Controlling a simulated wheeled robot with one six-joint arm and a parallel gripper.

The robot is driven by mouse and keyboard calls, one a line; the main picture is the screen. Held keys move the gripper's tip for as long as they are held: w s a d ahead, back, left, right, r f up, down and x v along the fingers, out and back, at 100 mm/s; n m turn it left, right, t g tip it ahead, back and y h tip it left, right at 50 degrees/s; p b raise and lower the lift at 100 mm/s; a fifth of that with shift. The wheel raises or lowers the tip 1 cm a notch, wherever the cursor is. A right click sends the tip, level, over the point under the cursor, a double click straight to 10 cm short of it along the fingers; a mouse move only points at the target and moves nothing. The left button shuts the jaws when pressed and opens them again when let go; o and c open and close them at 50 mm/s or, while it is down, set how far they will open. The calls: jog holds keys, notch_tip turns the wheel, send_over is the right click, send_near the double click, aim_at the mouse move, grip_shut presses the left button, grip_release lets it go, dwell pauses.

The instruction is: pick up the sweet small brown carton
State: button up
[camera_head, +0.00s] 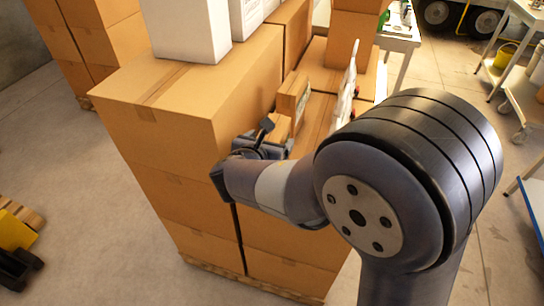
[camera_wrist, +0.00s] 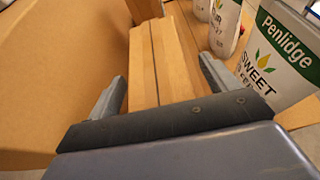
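A small plain brown carton (camera_wrist: 165,55) lies between my gripper's fingers in the wrist view, with a tape seam along its top. In the head view, part of it (camera_head: 280,127) shows by the gripper. My gripper (camera_wrist: 163,88) is open, one finger on each side of the carton, with a visible gap on both sides. In the head view, my gripper (camera_head: 268,137) is partly hidden by my arm. Another small brown carton (camera_head: 290,96) with a pale label on its right side stands just beyond. I cannot read that label.
A white and green "Penlidge SWEET" bag (camera_wrist: 288,50) stands right of the gripper, with another white bag (camera_wrist: 225,25) behind. A large brown box (camera_head: 190,110) rises close on the left, with a white box (camera_head: 188,30) on top. More stacked boxes (camera_head: 350,45) stand behind.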

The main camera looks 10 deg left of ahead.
grip_shut()
jog(key=shift+r, duration=0.2)
dwell(0.8)
